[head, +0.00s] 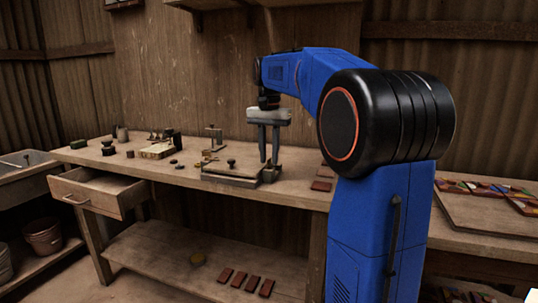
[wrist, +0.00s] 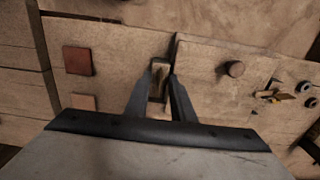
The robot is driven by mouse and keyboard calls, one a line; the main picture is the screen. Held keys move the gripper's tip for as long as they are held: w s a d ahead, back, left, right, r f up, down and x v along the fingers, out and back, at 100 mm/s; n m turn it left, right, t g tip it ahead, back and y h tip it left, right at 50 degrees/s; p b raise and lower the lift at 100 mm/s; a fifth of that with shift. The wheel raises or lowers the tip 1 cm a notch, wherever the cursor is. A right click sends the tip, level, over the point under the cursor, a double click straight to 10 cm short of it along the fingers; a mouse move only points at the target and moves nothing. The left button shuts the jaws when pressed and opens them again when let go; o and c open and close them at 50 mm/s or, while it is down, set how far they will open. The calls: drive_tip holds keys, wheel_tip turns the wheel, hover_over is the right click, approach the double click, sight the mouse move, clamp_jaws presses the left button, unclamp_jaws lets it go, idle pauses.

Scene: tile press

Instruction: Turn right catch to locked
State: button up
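The tile press (head: 226,173) is a flat plate with a round knob (head: 231,162), standing on the bench. In the wrist view the press plate (wrist: 215,100) and its knob (wrist: 234,69) lie right of my gripper (wrist: 161,74). The right catch (wrist: 158,82) is a small light-brown piece at the plate's edge, showing between my two fingers. My gripper (head: 269,160) points down at the press's right end in the head view. Its fingers are apart, one on each side of the catch; whether they touch it I cannot tell. The catch's lower part is hidden.
Two reddish tiles (wrist: 78,60) lie on the bench beside the press. Small metal tools (head: 206,161) and a clamp stand (head: 215,136) stand left of and behind it. An open drawer (head: 98,192) juts out at the left. A tile board (head: 485,212) is at the right.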

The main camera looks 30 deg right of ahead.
clamp_jaws()
drive_tip(key=shift+n, duration=0.3)
drive_tip(key=n, duration=0.3)
drive_tip(key=shift+n, duration=0.3)
drive_tip(key=n, duration=0.3)
drive_tip(key=shift+n, duration=0.3)
drive_tip(key=n, duration=0.3)
drive_tip(key=shift+n, duration=2)
